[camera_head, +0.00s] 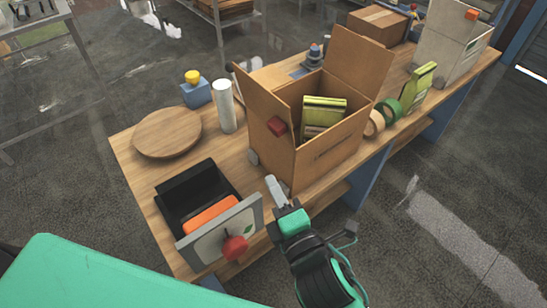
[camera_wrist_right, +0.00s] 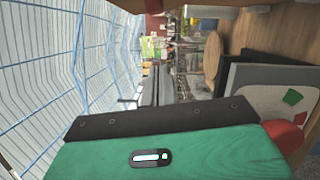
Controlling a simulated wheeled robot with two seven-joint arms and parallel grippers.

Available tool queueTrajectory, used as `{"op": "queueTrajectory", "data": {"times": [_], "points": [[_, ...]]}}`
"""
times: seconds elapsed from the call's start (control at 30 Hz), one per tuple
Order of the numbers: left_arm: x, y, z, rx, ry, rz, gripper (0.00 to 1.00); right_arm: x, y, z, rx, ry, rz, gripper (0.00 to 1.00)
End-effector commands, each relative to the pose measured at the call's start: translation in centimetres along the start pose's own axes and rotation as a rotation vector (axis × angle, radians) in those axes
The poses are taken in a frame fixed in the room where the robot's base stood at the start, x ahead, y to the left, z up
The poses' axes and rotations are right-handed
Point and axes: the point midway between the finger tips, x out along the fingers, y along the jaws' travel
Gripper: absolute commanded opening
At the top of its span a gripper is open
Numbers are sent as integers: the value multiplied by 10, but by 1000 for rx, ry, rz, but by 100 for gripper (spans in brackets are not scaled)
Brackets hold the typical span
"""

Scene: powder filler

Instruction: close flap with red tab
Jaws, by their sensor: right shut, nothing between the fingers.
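An open cardboard box (camera_head: 328,150) stands on the wooden workbench in the head view. Its left flap (camera_head: 258,98) stands up and leans outward, with a red tab (camera_head: 278,127) near its lower corner. Another flap (camera_head: 362,62) stands up at the back. A green-yellow packet (camera_head: 322,115) is inside the box. My right gripper (camera_head: 272,184) is shut and empty, low in front of the box's near-left corner, below the red tab and apart from it. My left gripper is not in view.
A black drawer (camera_head: 190,180) with a red knob (camera_head: 235,247) sits left of my right gripper; the knob also shows in the right wrist view (camera_wrist_right: 283,136). A white cylinder (camera_head: 225,106) and round wooden board (camera_head: 167,133) stand left of the box. Tape rolls (camera_head: 388,111) lie at its right.

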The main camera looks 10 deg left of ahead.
Motion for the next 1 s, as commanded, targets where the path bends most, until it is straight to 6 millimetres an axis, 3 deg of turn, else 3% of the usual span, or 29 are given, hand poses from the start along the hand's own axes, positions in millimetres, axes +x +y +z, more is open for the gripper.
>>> {"op": "queueTrajectory", "data": {"times": [0.5,0.7,1.0], "points": [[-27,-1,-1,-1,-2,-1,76,97,2,1,4,-1,-1,0],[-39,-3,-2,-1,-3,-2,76,103,1,29,1,0,-3,0],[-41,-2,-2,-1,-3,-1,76,105,-2,39,3,0,-2,0]]}}
